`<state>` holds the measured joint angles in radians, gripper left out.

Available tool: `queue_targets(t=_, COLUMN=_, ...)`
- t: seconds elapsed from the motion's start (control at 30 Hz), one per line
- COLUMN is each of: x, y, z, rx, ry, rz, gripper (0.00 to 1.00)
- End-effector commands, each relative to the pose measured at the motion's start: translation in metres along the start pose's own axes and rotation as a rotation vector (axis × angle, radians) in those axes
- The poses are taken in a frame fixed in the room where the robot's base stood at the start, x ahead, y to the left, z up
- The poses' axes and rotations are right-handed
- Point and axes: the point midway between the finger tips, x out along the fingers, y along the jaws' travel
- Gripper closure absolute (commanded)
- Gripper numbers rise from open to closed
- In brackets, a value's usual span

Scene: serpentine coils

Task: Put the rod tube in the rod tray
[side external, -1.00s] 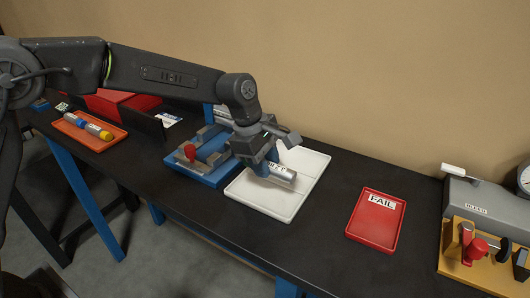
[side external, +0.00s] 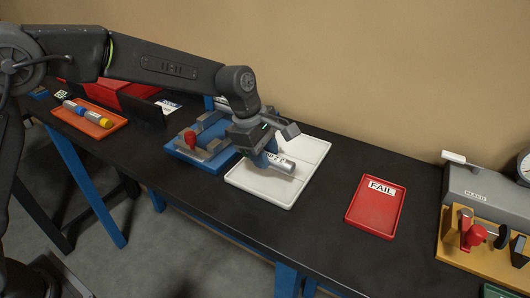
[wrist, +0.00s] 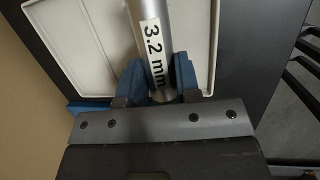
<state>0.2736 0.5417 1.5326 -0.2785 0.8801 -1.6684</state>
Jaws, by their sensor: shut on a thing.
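A silver tube (side external: 284,165) with a white label is held in my gripper (side external: 266,158) over the white tray (side external: 266,197). In the wrist view the tube (wrist: 141,12) reads "3.2 mm", and the blue fingers of my gripper (wrist: 159,78) are shut on its sides near one end. The tube lies roughly level, low over the tray (wrist: 84,72). I cannot tell whether it touches the tray floor. The white tray has raised rims and dividing ridges. My gripper and arm hide part of its back left.
A blue fixture with a red knob (side external: 190,138) stands just left of the white tray. A red FAIL tray (side external: 374,217) lies to the right, with bare table between. An orange tray (side external: 84,128) at far left holds a coloured rod. A grey gauge device (side external: 480,190) stands far right.

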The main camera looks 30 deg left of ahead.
Motion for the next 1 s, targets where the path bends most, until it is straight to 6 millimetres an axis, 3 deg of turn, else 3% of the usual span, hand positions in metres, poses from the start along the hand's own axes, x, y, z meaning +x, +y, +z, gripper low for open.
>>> queue_targets(t=1.0, x=0.025, y=-0.004, z=-0.006, rx=0.0, ry=0.0, rz=0.001, gripper=1.0)
